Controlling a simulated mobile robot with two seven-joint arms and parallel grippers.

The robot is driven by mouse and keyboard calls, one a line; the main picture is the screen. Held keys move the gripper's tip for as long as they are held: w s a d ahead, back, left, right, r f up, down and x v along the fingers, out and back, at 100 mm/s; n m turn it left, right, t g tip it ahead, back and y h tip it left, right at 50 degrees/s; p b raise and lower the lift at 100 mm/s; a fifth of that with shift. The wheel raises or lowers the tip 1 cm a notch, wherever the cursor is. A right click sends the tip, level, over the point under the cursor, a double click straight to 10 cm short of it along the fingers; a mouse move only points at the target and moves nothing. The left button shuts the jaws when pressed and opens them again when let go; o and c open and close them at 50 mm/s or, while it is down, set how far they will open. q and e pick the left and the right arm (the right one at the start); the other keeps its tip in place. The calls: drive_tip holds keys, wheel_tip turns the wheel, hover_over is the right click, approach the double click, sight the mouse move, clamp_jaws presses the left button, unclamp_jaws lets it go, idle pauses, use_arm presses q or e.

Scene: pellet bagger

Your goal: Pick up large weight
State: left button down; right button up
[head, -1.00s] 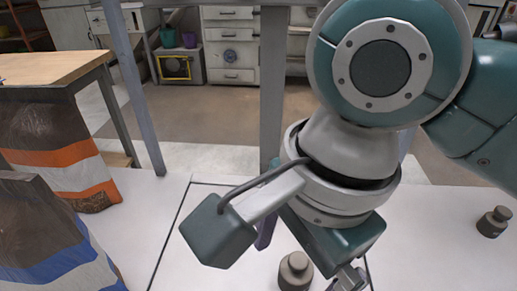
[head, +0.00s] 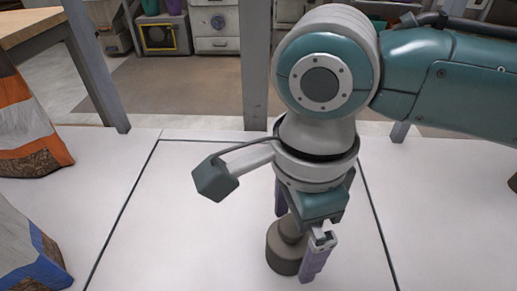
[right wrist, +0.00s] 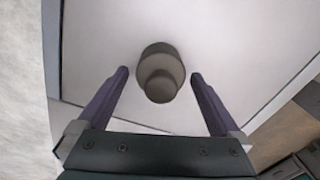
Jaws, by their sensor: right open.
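The large weight (head: 284,256) is a dark grey-brown cylinder with a narrower knob on top, standing upright on the white surface. My right gripper (head: 296,244) points down over it, open, with one purple finger on the far side and one on the near right side. In the right wrist view the weight (right wrist: 161,70) sits between the spread fingertips (right wrist: 160,75), with a gap on both sides. Part of its knob is hidden by the gripper in the head view. My left gripper is not in view.
A bag with an orange stripe (head: 33,118) and a bag with a blue stripe (head: 25,250) stand at the left. A wooden-topped table (head: 28,24) is behind them. A grey post (head: 255,70) rises behind the arm. The white surface around the weight is mostly clear.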

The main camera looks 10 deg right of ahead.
drive_tip(key=shift+f, duration=0.8)
clamp_jaws()
drive_tip(key=shift+w+r, duration=0.1)
